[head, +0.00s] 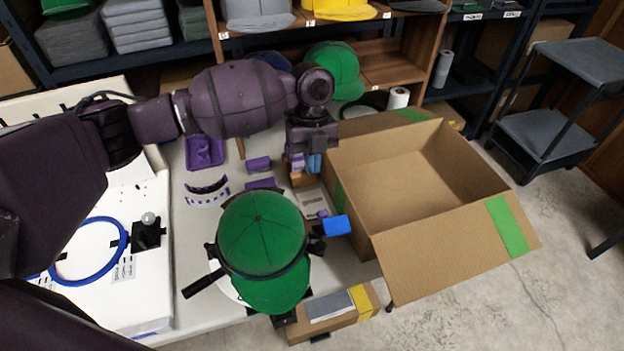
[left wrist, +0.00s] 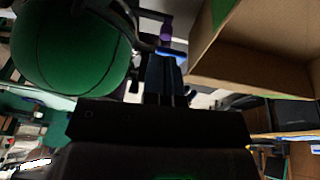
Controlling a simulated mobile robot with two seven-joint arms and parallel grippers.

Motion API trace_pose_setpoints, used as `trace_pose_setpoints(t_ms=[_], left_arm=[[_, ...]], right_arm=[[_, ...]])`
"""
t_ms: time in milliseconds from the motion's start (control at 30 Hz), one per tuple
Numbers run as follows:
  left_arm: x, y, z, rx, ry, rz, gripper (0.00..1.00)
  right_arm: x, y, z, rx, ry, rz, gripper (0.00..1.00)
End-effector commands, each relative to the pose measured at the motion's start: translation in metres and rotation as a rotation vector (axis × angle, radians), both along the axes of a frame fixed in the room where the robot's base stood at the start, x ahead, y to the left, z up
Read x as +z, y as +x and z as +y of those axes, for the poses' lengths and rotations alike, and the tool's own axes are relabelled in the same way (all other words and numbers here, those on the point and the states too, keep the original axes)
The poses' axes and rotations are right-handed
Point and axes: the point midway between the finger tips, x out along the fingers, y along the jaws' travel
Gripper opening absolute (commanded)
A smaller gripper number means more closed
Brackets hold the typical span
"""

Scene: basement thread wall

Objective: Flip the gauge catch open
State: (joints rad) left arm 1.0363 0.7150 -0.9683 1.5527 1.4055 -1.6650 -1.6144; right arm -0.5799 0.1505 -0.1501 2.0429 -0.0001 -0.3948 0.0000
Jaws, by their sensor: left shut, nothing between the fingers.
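A green cap (head: 262,235) sits on a dark stand with a black handle at its left. At its right side is a blue block (head: 335,225) with a small purple knob (head: 322,213) beside it and black fittings; this looks like the gauge catch, but I cannot tell its position. My left gripper (head: 305,168) hangs above the table, behind the cap and catch, shut and empty. In the left wrist view my shut fingers (left wrist: 165,62) point toward a purple piece (left wrist: 166,31), with the green cap (left wrist: 70,45) at the left. My right gripper is not in view.
An open cardboard box (head: 400,180) stands close at the right. A small carton (head: 333,313) lies in front of the cap. Purple parts (head: 205,152) lie on the table behind. A white machine with a blue hoop (head: 90,250) is at the left.

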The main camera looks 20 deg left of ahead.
Motion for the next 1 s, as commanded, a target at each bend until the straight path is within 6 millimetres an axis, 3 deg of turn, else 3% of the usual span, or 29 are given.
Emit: trace_pose_setpoints(t_ms=[233, 800, 867, 1000], left_arm=[[0.02, 0.006, 0.002, 0.001, 0.001, -0.001, 0.0], [0.023, 0.006, 0.002, 0.0, 0.0, -0.002, 0.0], [0.03, 0.006, 0.002, 0.001, 0.001, -0.008, 0.0], [0.072, 0.007, 0.002, 0.0, 0.0, -0.046, 0.0]], right_arm=[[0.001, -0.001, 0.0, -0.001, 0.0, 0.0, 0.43], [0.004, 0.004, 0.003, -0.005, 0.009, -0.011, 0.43], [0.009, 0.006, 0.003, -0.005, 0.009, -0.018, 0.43], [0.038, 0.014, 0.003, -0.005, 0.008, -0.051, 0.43]])
